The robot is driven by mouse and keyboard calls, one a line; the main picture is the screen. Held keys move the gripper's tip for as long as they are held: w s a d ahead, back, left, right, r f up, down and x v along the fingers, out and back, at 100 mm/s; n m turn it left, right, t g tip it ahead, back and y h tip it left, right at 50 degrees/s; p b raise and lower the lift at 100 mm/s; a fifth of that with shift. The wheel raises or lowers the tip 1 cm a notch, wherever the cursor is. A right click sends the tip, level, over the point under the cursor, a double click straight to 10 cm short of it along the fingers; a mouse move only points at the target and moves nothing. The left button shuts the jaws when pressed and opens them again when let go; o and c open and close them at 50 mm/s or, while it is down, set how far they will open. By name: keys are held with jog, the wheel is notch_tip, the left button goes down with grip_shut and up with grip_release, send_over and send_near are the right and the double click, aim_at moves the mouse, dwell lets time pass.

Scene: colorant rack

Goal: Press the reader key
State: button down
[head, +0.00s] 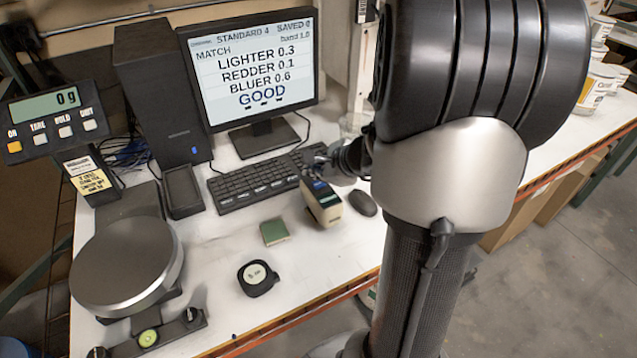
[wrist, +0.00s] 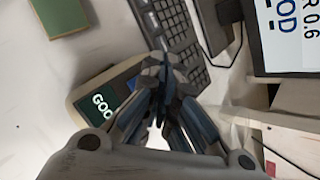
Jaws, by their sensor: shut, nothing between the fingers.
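The reader (head: 324,206) is a small pale and dark handheld box on the white bench, in front of the keyboard. In the wrist view the reader (wrist: 92,103) has a dark face with a lit screen starting "GOO"; a blue patch beside it is partly covered by my fingers. I cannot tell which part is the key. My gripper (wrist: 165,65) is shut and empty, with its fingertips over or beside the reader's far end. In the head view my gripper (head: 328,167) is at the reader's back end, partly hidden by my arm; contact cannot be told.
A keyboard (head: 262,181) lies behind the reader and a mouse (head: 363,203) to its right. A green square (head: 274,231) and a round black gauge (head: 257,277) lie to the left. The monitor (head: 252,70) reads "GOOD". A scale (head: 127,264) stands at left.

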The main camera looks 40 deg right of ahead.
aim_at(316, 186)
jog(key=shift+f, duration=0.1)
jog(key=shift+f+b, duration=0.35)
jog(key=shift+b, duration=0.25)
jog(key=shift+f+b, duration=0.35)
jog(key=shift+b, duration=0.1)
dwell(0.5)
jog(key=shift+r, duration=0.1)
jog(key=shift+r+p, duration=0.65)
jog(key=shift+r, duration=0.1)
notch_tip(316, 186, up, 5)
jog(key=p, duration=0.4)
dwell(0.8)
